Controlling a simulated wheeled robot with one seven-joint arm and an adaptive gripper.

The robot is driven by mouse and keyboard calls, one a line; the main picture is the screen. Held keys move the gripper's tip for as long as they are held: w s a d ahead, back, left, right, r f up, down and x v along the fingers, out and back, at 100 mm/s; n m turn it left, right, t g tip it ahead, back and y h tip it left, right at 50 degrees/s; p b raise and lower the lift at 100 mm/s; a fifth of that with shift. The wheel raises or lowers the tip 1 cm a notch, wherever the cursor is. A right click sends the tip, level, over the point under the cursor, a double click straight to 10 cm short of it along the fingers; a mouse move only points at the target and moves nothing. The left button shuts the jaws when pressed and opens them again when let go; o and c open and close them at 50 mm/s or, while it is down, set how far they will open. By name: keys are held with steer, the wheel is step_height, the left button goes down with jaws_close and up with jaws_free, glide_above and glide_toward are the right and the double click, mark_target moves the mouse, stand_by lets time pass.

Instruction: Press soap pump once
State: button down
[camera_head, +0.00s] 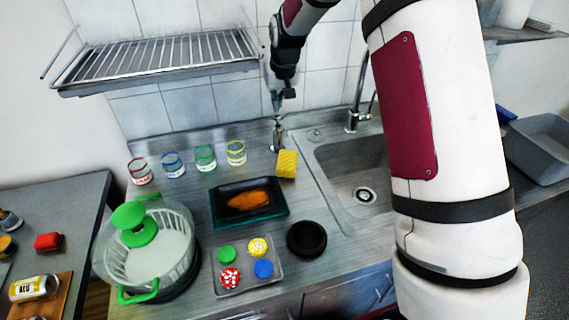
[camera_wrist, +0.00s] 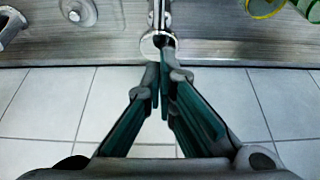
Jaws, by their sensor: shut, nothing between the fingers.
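The soap pump (camera_head: 277,136) is a small silver metal dispenser on the counter between the back wall and the yellow sponge. In the wrist view its shiny round head (camera_wrist: 158,40) shows just beyond my fingertips. My gripper (camera_head: 278,107) points downward above the pump. In the wrist view my gripper (camera_wrist: 163,76) has its dark green-padded fingers closed together at the tips, with nothing between them. The fingertips are very close to the pump head; I cannot tell whether they touch it.
The sink (camera_head: 345,180) with its tap (camera_head: 356,118) lies right of the pump. A yellow sponge (camera_head: 287,164) is in front, several colour-rimmed glasses (camera_head: 205,157) to the left. A wire rack (camera_head: 160,62) hangs at upper left. A black tray (camera_head: 225,217) sits nearer.

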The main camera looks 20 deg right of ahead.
step_height(320, 180, up, 6)
stand_by(0.8)
stand_by(0.4)
steer(key=s+r, duration=0.7)
steer(key=s, duration=0.4)
steer(key=s+r, duration=0.6)
steer(key=s, duration=0.5)
steer(key=s+f, duration=0.3)
steer(key=s, duration=1.8)
steer(key=shift+s+t, duration=0.2)
steer(key=shift+t, duration=0.2)
